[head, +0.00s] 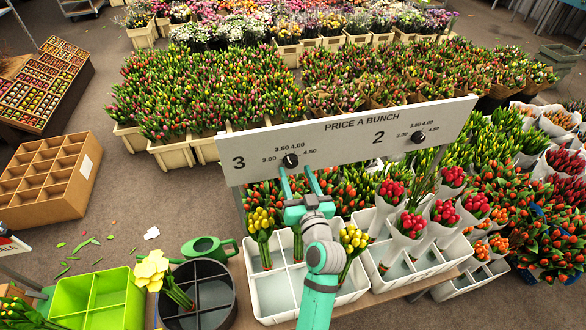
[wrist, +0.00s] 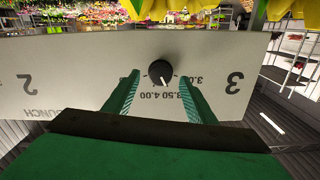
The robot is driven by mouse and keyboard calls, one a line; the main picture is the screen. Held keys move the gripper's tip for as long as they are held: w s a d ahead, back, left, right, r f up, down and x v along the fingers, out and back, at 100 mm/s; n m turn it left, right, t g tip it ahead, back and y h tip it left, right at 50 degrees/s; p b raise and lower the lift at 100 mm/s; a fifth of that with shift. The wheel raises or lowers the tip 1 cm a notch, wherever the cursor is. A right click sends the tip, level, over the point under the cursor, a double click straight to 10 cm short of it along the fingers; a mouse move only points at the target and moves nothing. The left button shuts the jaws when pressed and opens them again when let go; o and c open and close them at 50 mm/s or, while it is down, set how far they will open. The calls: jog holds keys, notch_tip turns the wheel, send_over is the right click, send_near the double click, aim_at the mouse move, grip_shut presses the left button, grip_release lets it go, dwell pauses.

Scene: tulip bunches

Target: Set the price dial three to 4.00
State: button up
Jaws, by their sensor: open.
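Price dial three is a round black knob (head: 290,160) on the white price board (head: 345,138), right of the large "3". In the wrist view the board is upside down, and the knob (wrist: 160,73) lies between my fingertips. Its white mark points down and slightly right there, which looks like the 3.50 side. The 3.50 and 4.00 labels show below it; 3.00 is partly behind a finger and 4.50 is hidden. My gripper (head: 299,177) is open, with one finger on each side of the knob (wrist: 158,92). I cannot tell whether either finger touches it.
A second black dial (head: 418,137) sits by the "2" on the same board. Below the board stand white crates (head: 270,296) with yellow and red tulips, a green watering can (head: 209,248) and a dark round bucket (head: 204,312). Tulip crates fill the space behind.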

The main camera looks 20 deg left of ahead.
aim_at(291, 162)
jog(key=shift+x, duration=0.85)
jog(key=shift+w+a, duration=0.3)
jog(key=c, duration=1)
jog(key=shift+c, duration=0.2)
jog(key=shift+m, duration=0.3)
jog(key=m, duration=0.4)
jog(key=shift+m, duration=2.5)
